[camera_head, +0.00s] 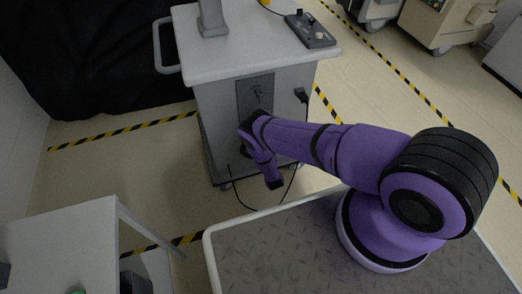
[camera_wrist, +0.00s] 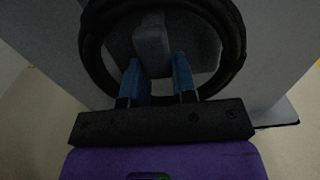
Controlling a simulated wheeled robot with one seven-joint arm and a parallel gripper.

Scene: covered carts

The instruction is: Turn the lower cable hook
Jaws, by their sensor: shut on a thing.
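The grey lower cable hook (camera_wrist: 152,45) shows in the wrist view, standing out from the cart's face between the two blue fingers of my gripper (camera_wrist: 157,72). The fingers are shut on it. A thick coil of black cable (camera_wrist: 236,45) loops around the hook and the fingers. In the head view my gripper (camera_head: 250,126) is at the dark panel (camera_head: 255,88) on the cart's front, and my wrist hides the lower hook there. A small upper hook (camera_head: 258,92) shows higher on that panel.
The grey cart (camera_head: 215,100) carries a control box (camera_head: 311,30) and has a side handle (camera_head: 160,50). A thin black cable (camera_head: 239,196) hangs near the floor. A white table (camera_head: 65,240) stands at the lower left. Other carts (camera_head: 440,25) stand at the back right.

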